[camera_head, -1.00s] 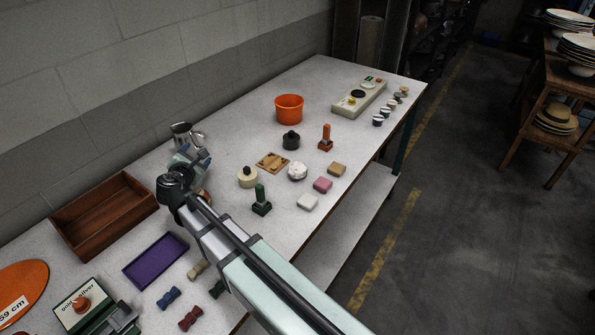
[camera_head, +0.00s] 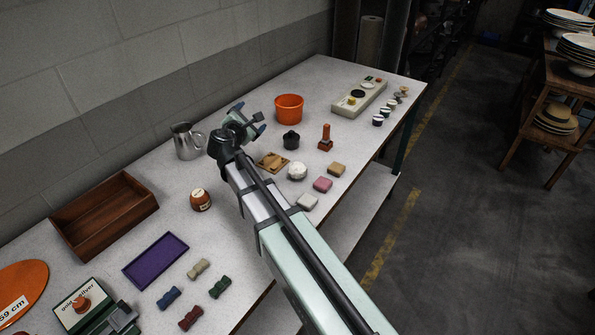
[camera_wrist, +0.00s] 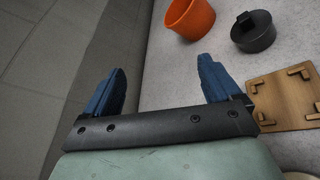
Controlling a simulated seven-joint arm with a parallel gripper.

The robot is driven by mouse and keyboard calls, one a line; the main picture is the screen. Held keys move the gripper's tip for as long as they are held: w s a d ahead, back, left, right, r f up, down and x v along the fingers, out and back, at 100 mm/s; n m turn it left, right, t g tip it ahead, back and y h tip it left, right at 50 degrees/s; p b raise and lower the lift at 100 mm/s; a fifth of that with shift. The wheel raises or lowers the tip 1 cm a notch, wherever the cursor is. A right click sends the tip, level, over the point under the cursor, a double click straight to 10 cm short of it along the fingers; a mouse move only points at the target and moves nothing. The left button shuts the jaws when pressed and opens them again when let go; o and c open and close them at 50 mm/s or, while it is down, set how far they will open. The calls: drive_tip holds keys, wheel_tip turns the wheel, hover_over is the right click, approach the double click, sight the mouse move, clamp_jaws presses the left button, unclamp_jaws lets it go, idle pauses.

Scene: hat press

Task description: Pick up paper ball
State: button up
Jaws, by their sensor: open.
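The paper ball (camera_head: 297,171) is a white crumpled lump on the table, just right of the wooden tray and left of the pink block. My gripper (camera_head: 258,122) is above the table to the upper left of the ball, between the metal jug and the orange bucket. In the wrist view its two blue fingers (camera_wrist: 160,88) are spread apart with nothing between them. The ball is not clearly seen in the wrist view; only a pale edge shows at the bottom right corner.
Near the ball are a wooden tray (camera_head: 272,162), a black lidded pot (camera_head: 291,140), a red stamp (camera_head: 325,138), a pink block (camera_head: 323,184) and a white block (camera_head: 307,202). An orange bucket (camera_head: 289,109) and a metal jug (camera_head: 186,142) stand behind. The wall borders the table's far left side.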

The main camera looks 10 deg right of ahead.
drive_tip(key=w+d+r+m+g+h, duration=0.15)
drive_tip(key=d+r+m, duration=0.3)
drive_tip(key=d, duration=0.65)
drive_tip(key=s+d+r+m+g+h, duration=0.1)
drive_tip(key=d+r+m+g, duration=0.35)
drive_tip(key=d, duration=0.75)
drive_tip(key=n+g+y, duration=0.5)
drive_tip(key=g+y, duration=0.3)
drive_tip(key=y, duration=0.1)
approach(298, 164)
drive_tip(key=shift+h, duration=0.25)
drive_tip(key=shift+w+a+f, duration=0.1)
drive_tip(key=shift+f, duration=2.65)
drive_tip(key=shift+w+a+f, duration=0.1)
drive_tip(key=shift+f, duration=2.65)
drive_tip(key=shift+c, duration=0.3)
drive_tip(key=c, duration=1.1)
